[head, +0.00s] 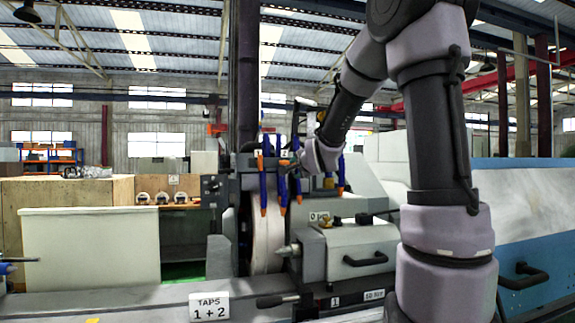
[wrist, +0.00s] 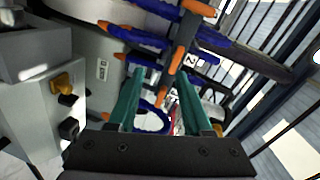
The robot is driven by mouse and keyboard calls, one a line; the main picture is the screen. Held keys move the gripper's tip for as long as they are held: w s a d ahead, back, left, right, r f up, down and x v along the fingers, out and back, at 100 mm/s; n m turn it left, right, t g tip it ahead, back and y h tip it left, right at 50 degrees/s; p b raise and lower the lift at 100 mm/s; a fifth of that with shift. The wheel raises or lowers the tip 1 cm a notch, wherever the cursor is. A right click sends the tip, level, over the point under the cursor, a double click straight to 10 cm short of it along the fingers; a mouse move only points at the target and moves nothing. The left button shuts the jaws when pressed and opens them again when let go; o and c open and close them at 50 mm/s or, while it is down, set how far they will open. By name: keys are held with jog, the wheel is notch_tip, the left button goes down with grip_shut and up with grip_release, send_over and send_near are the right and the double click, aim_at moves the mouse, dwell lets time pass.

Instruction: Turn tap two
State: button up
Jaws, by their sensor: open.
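The label "2" (wrist: 191,60) shows in the wrist view on a dark bar, just beyond my right fingertip. An orange piece (wrist: 176,61) sits beside the label; I cannot tell whether it is tap two's handle. In the head view the labels "1" (head: 257,153) and "2" (head: 284,153) sit above blue hoses with orange ends (head: 283,190). My gripper (wrist: 158,78) has its two teal fingers apart, pointing at the hoses, with nothing clearly held. A blue hose loop (wrist: 152,120) shows between and behind the fingers. In the head view the fingers are too small to make out.
A "TAPS 1 + 2" sign (head: 209,307) stands on the grinder's front. The grinding wheel (head: 266,232) and a grey housing (head: 347,250) lie below the hoses. In the wrist view, a yellow knob (wrist: 63,83) and black knob (wrist: 69,128) are at left.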

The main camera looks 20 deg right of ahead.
aim_at(288, 163)
jog(key=w, duration=0.4)
jog(key=w+d+r+m+t, duration=0.1)
jog(key=w, duration=0.4)
jog(key=w+m+t, duration=0.1)
jog(key=w, duration=0.4)
jog(key=shift+w+d+r, duration=0.15)
jog(key=shift+w+r, duration=0.1)
grip_shut()
